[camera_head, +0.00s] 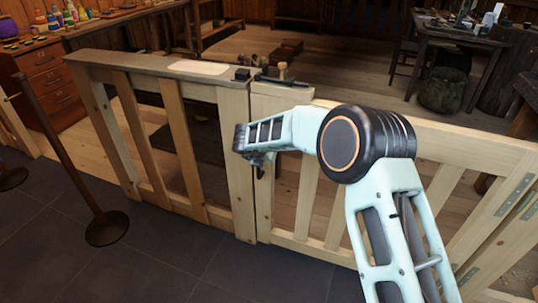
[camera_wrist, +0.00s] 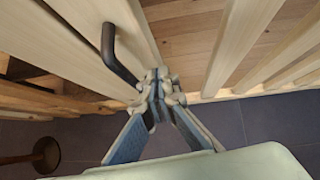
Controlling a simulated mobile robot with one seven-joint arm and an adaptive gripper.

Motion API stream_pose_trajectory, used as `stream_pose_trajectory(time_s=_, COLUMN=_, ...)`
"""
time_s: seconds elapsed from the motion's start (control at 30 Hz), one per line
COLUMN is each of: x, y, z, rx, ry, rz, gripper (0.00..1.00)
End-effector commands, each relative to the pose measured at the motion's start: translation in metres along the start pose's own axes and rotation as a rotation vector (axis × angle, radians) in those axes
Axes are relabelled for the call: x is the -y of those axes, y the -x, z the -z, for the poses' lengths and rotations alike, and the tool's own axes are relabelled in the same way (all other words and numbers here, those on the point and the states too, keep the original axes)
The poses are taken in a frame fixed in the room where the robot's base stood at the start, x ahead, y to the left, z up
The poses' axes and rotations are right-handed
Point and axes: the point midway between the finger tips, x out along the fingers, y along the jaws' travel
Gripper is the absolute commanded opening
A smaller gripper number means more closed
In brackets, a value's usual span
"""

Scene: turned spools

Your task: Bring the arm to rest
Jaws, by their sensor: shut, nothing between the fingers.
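My gripper (camera_head: 257,160) hangs at the end of my pale blue arm, in front of the pale wooden gate (camera_head: 240,140). In the wrist view, my gripper (camera_wrist: 157,88) has its fingertips together with nothing between them. A dark bent handle (camera_wrist: 120,58) on the gate lies just beyond and left of the fingertips there. I cannot tell whether they touch. In the head view the handle is mostly hidden behind my gripper and arm.
A dark latch bar (camera_head: 280,79) and small turned pieces sit on the gate's top rail. A post with a round base (camera_head: 107,228) stands at left on the dark tiled floor (camera_head: 165,268). Open floor lies in front of the gate. A cluttered workbench (camera_head: 455,32) stands behind.

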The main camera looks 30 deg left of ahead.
Motion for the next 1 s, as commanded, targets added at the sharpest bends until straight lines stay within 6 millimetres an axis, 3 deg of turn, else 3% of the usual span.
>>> stream_pose_trajectory(time_s=0.1, x=-0.001, y=0.03, z=-0.003, rx=0.002, ry=0.001, rz=0.002, gripper=0.0)
stream_pose_trajectory(time_s=0.3, x=-0.004, y=0.063, z=-0.001, rx=0.001, ry=0.0, rz=0.002, gripper=0.0)
stream_pose_trajectory(time_s=0.7, x=-0.005, y=0.079, z=-0.002, rx=0.007, ry=0.008, rz=0.0, gripper=0.0)
stream_pose_trajectory(time_s=0.77, x=-0.004, y=0.085, z=-0.013, rx=0.029, ry=0.031, rz=-0.007, gripper=0.0)
stream_pose_trajectory(time_s=0.87, x=0.002, y=0.106, z=-0.045, rx=0.107, ry=0.121, rz=-0.028, gripper=0.0)
stream_pose_trajectory(time_s=0.97, x=0.02, y=0.135, z=-0.093, rx=0.223, ry=0.283, rz=-0.036, gripper=0.0)
stream_pose_trajectory(time_s=1.0, x=0.036, y=0.145, z=-0.114, rx=0.272, ry=0.371, rz=-0.024, gripper=0.0)
